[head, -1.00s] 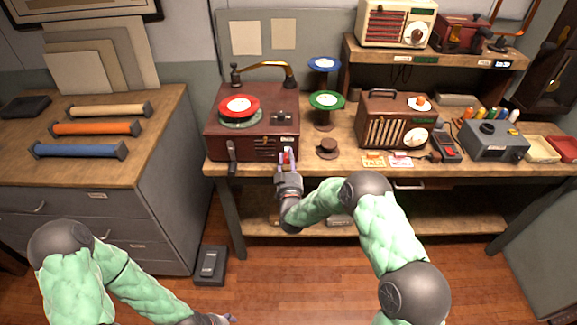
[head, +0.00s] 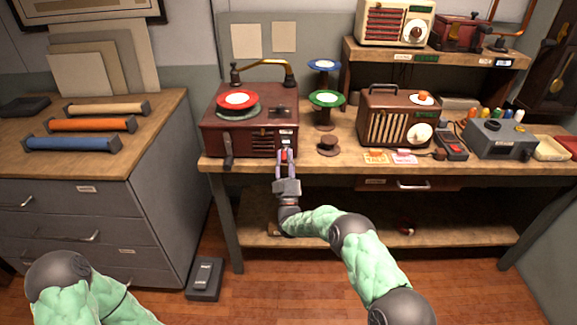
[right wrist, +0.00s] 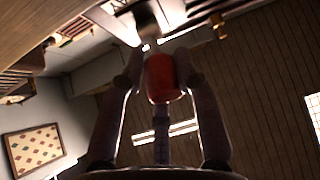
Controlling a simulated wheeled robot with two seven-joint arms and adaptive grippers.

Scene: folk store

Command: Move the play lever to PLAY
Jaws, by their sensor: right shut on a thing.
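The record player (head: 251,131) is a dark red-brown box at the left end of the wooden workbench. A red disc (head: 237,99) lies on its round turntable. A red knob (right wrist: 163,78), apparently the play lever's end, shows between my fingers in the right wrist view. My right gripper (head: 285,156) is at the front right corner of the record player, shut on this red knob. The fingers hide most of the lever in the head view, so its exact setting and any PLAY mark cannot be read. My left gripper is out of view.
A crank handle (head: 227,150) hangs on the player's front left. A brown spool (head: 328,146), a green-topped stand (head: 327,101) and a wooden radio (head: 396,120) stand to the right. Yellow and pink cards (head: 390,157) lie near the bench's front edge.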

